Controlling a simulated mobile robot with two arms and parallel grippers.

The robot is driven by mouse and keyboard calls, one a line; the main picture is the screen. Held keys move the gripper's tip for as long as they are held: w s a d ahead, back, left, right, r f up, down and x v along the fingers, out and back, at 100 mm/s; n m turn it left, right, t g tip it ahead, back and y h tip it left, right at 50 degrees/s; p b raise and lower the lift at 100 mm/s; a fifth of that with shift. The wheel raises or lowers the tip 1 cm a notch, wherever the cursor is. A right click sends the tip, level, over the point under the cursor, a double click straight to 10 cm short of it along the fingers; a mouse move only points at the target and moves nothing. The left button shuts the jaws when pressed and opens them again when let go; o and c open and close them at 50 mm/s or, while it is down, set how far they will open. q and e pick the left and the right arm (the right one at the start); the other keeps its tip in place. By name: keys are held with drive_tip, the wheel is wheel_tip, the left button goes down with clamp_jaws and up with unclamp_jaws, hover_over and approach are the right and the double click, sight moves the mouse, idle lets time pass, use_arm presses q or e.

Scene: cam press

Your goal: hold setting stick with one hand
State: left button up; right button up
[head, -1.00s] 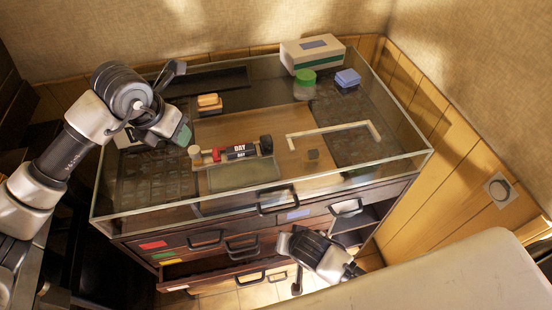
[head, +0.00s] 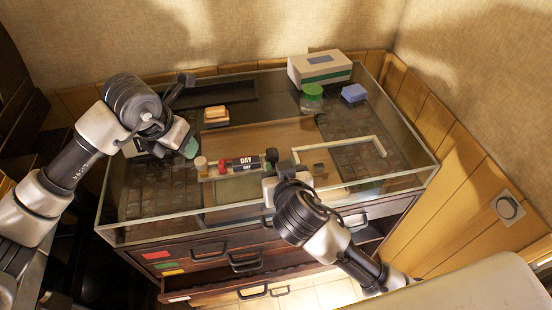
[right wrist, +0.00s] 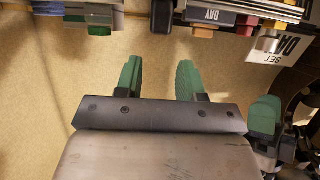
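A dark stick-like assembly marked DAY (head: 242,164), seemingly the setting stick, lies on the cabinet top with a red piece at its left and a dark knob (head: 271,155) at its right. In the right wrist view, a DAY block (right wrist: 208,17) and coloured blocks show along the top edge. My right gripper (right wrist: 160,72) is open and empty, its green fingers apart; a dark upright piece (right wrist: 162,16) shows ahead of the gap. My left gripper (head: 190,147) is left of the assembly, apart from it; its finger gap is hidden.
An open drawer (head: 225,287) projects at the front.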

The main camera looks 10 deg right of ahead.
sight(272, 152)
drive_tip(key=x, duration=0.9)
drive_tip(key=shift+f, duration=0.1)
